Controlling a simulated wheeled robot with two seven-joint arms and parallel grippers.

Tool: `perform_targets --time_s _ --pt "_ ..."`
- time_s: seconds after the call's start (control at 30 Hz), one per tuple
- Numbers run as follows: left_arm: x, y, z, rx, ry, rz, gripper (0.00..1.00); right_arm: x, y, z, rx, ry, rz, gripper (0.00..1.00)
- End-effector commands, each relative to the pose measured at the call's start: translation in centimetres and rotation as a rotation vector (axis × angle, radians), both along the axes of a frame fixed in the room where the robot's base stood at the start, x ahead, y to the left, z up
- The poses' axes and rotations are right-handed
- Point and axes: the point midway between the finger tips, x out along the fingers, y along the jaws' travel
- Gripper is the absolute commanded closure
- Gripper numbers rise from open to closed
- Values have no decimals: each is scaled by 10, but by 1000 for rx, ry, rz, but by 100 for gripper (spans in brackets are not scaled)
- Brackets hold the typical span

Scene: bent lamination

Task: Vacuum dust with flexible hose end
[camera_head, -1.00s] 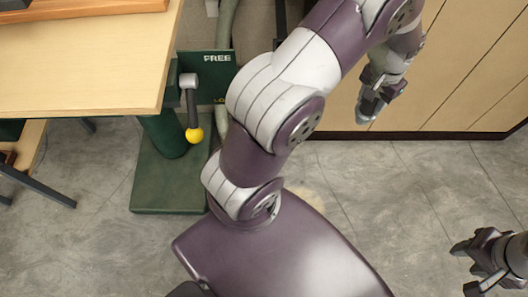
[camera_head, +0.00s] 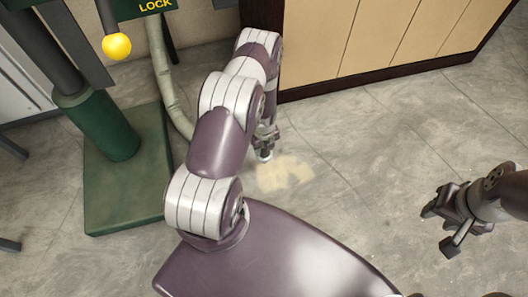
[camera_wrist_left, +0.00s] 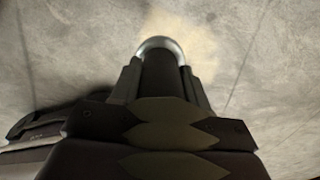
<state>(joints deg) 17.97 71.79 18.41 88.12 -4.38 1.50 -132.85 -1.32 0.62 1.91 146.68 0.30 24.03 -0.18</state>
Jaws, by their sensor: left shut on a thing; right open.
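A pale tan dust patch (camera_head: 287,173) lies on the grey floor beside the base of the cabinets. It also shows at the top of the left wrist view (camera_wrist_left: 190,32). My left gripper (camera_head: 266,147) points down at the patch's upper left edge. It is shut on the hose end, a dark tube with a silver rim (camera_wrist_left: 160,43). I cannot tell whether the rim touches the floor. The pale flexible hose (camera_head: 160,75) runs down behind my left arm, which hides part of it. My right gripper (camera_head: 438,228) is open and empty at the right.
A green stand (camera_head: 110,195) is at the left, with a yellow ball (camera_head: 116,46) on a lever beside a "LOCK" panel (camera_head: 150,8). Tan cabinets (camera_head: 370,35) stand behind the dust. The floor (camera_head: 375,180) between the patch and my right gripper is clear.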

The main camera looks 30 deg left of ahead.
Motion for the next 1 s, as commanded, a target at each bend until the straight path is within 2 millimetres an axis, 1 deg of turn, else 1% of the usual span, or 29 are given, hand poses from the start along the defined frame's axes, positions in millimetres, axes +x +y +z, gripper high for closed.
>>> perform_targets --time_s 0.17,1.0 --pt "-1 0 -11 0 0 -13 79 0 0 -10 0 -1 0 57" --pt "-1 0 -75 0 0 -11 79 0 0 -71 0 0 0 57"
